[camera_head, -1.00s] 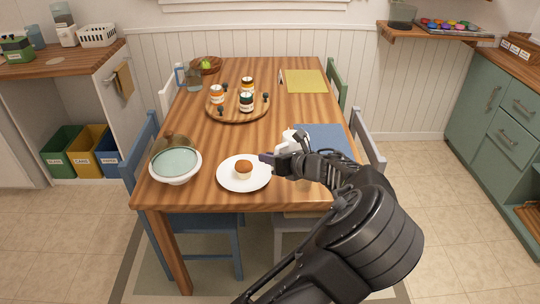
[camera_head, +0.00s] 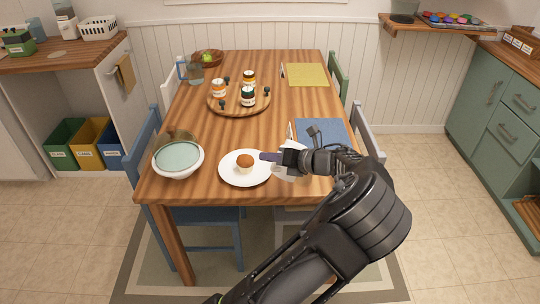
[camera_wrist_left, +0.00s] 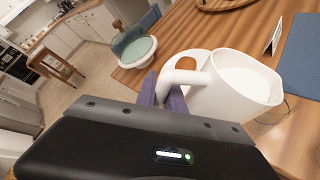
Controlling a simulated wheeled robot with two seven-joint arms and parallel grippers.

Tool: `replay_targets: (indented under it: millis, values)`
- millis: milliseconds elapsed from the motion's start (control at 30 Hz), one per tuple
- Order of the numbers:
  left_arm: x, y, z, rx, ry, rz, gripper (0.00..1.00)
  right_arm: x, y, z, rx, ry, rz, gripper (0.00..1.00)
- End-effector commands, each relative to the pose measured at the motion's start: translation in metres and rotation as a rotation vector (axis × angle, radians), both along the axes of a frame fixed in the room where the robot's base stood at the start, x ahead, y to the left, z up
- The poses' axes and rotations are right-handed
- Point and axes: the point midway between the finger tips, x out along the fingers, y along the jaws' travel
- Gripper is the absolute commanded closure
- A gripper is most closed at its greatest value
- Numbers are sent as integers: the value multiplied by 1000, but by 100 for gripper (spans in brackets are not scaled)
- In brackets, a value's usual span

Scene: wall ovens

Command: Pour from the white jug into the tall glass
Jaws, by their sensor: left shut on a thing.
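The white jug (camera_wrist_left: 238,88) fills the right half of the left wrist view, and its opening shows a pale interior. My left gripper (camera_wrist_left: 170,92) is shut on the jug's handle, with its purple fingers around it. In the head view the gripper (camera_head: 276,158) is over the near right of the table, just right of the white plate, and hides much of the jug (camera_head: 289,170). A clear glass (camera_head: 196,76) stands at the table's far left; I cannot tell whether it is the tall glass. My right gripper is not in view.
A round wooden tray (camera_head: 237,111) with jars is farther back. A blue mat (camera_head: 325,131) lies beyond the arm. The table centre is clear.

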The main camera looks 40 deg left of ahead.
Motion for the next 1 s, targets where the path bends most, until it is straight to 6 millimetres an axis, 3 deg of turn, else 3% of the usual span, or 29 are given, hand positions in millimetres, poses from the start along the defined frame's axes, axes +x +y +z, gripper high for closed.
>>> replay_targets:
  millis: [667,1000]
  values:
    - [4,0,9,16,101,0,100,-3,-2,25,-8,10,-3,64]
    - [3,0,7,16,97,-1,100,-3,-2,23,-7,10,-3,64]
